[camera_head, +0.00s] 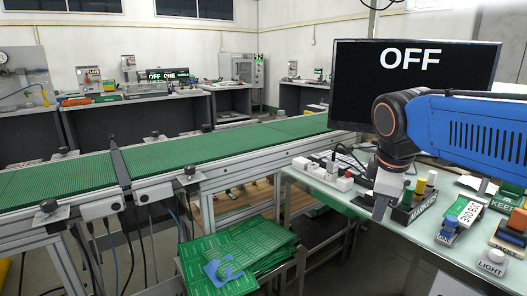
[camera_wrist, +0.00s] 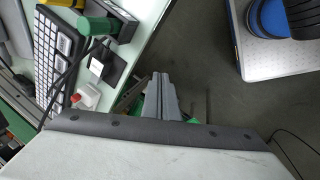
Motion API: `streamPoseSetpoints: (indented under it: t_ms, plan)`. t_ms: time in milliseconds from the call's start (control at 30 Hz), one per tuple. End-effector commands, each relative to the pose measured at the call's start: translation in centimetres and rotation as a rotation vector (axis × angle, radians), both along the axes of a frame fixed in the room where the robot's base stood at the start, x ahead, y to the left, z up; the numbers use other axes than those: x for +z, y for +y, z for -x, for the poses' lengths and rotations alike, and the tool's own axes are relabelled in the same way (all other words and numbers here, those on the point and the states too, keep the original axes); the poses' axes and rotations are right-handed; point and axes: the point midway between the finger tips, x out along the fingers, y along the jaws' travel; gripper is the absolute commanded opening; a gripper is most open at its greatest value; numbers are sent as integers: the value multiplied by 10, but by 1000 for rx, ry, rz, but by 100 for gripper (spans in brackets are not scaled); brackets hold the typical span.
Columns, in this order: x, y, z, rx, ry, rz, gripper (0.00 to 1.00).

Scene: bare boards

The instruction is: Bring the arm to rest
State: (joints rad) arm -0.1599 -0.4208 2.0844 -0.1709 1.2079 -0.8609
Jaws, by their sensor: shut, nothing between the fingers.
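My blue arm reaches in from the right in the head view and bends down at a dark wrist. My gripper (camera_head: 380,208) points down by the near left edge of the light worktable (camera_head: 415,240). In the wrist view its grey fingers (camera_wrist: 161,78) are together and nothing shows between them. They appear over the dark floor just beside the table edge. I cannot tell how high above the table they are.
A black monitor reading OFF (camera_head: 412,75) stands behind my arm. Labelled blocks (camera_head: 462,212) and a LIGHT button (camera_head: 492,262) lie on the table at right. A green conveyor (camera_head: 200,150) runs across the left. Green boards (camera_head: 240,255) are stacked below it. A keyboard (camera_wrist: 50,62) lies on the table.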

Motion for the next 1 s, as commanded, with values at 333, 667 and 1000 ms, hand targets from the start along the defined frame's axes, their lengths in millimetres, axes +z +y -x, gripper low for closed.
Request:
streamPoseSetpoints:
  t_ms: [333,667,1000]
  plan:
    - [-82,-17,97,-590,-114,-281,0]
    - [-136,-18,143,-946,-166,-457,0]
    - [-140,-18,146,-973,-168,-471,0]
